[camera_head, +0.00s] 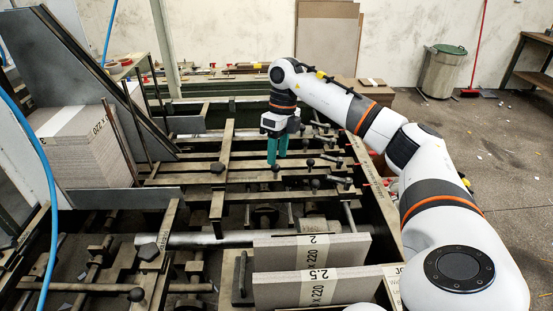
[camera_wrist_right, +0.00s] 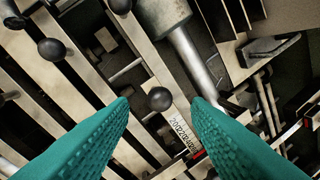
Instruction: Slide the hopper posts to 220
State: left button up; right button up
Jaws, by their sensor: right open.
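My right gripper (camera_head: 277,159) hangs fingers-down over the slotted rails of the feeder (camera_head: 228,150), near its middle. In the right wrist view its teal fingers (camera_wrist_right: 160,104) are apart, with nothing held between them. A black ball knob (camera_wrist_right: 160,98) shows in the gap between the fingertips, below them; I cannot tell whether they touch it. A number scale (camera_wrist_right: 182,134) with a red mark (camera_wrist_right: 196,153) lies by the right finger. Which parts are the hopper posts is not clear. My left gripper is not seen.
Other black knobs (camera_wrist_right: 51,49) stand on the rails nearby. Two boards stand at the front, labelled 2 x 220 (camera_head: 345,250) and 2.5 x 220 (camera_head: 350,286). A board stack (camera_head: 85,150) sits at the left beside a grey slanted plate (camera_head: 85,70). A bin (camera_head: 441,70) stands behind.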

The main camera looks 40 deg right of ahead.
jog(key=shift+s+a+f, duration=0.1)
jog(key=shift+a+f, duration=0.05)
jog(key=shift+f, duration=0.65)
jog(key=shift+a+f, duration=0.15)
jog(key=shift+f, duration=0.6)
jog(key=shift+c, duration=0.2)
grip_shut()
